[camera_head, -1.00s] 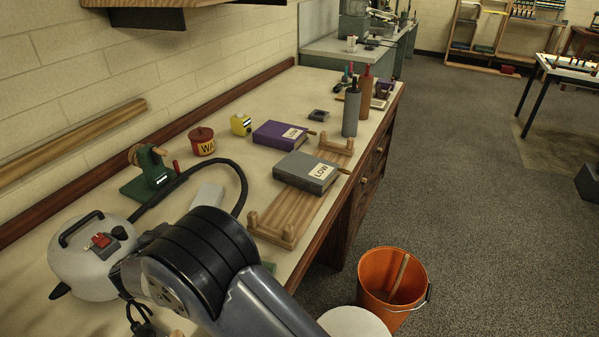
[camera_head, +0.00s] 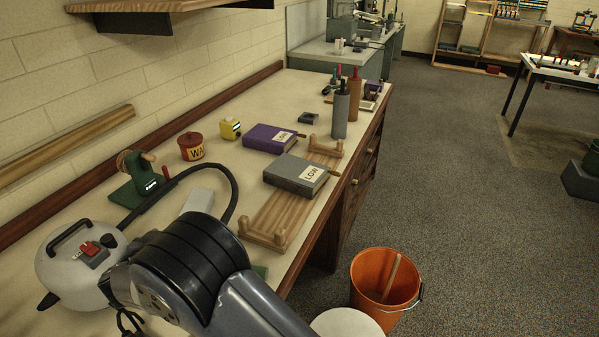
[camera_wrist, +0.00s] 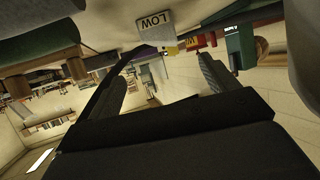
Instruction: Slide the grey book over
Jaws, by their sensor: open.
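The grey book (camera_head: 290,172) lies flat across a wooden rack (camera_head: 275,208) on the bench, a cream label reading LOW on its near right end. A purple book (camera_head: 262,139) with a similar label lies on the bench just behind it. My arm fills the bottom of the head view, but my gripper is out of that view. In the wrist view my gripper (camera_wrist: 163,60) has its fingers spread apart with nothing between them.
A grey bottle (camera_head: 340,113) and brown bottle (camera_head: 354,98) stand beyond the rack. A red tin (camera_head: 191,148), yellow item (camera_head: 230,128), green device (camera_head: 135,178) and grey kettle-like vessel (camera_head: 72,270) with black hose stand left. An orange bucket (camera_head: 370,300) is on the floor.

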